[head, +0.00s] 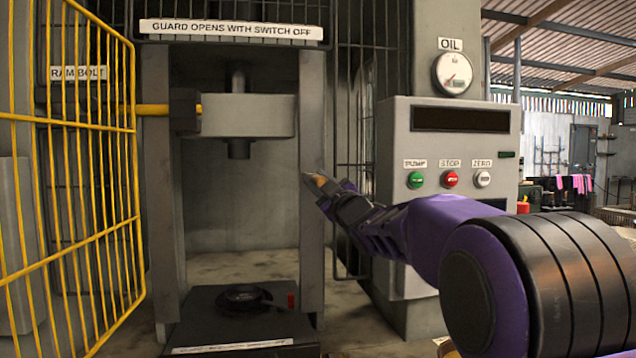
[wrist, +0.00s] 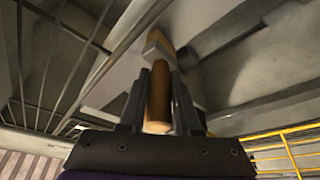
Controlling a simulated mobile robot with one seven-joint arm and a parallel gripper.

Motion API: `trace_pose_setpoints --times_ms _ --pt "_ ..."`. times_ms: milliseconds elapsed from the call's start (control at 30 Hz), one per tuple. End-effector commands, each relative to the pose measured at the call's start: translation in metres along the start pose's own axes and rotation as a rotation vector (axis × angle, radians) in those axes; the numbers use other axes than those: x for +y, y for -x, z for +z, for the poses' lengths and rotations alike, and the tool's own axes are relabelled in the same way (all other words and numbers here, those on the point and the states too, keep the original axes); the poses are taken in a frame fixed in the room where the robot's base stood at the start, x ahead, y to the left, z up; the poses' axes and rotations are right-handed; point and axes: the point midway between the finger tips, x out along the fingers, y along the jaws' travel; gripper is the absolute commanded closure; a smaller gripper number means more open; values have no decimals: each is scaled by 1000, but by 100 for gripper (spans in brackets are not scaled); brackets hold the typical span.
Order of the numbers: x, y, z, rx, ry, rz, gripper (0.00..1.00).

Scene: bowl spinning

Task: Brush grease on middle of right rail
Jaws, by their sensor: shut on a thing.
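My gripper (head: 338,196) is shut on a grease brush with a wooden handle (wrist: 158,100); it also shows in the wrist view (wrist: 160,88). The brush tip (head: 308,178) points left at the right rail (head: 312,110), the grey upright on the right of the press, at about its mid-height. In the wrist view the brush head (wrist: 157,47) overlaps a pale grey bar. I cannot tell whether the bristles touch the rail. No grease is clear on the rail. The left rail (head: 162,200) stands opposite.
The ram block (head: 240,115) hangs between the rails above a dark base (head: 205,325) with a round black piece (head: 243,297). The yellow guard (head: 75,190) is swung open at left. A control box (head: 450,150) with green, red and white buttons stands right, beside my arm.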

Motion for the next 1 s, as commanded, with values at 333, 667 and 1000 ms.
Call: trace_pose_setpoints --times_ms 333,667,1000 --pt "-11 4 13 1 0 0 100" --pt "-20 6 25 0 0 0 100" --pt "-34 14 40 -2 -1 -2 100"
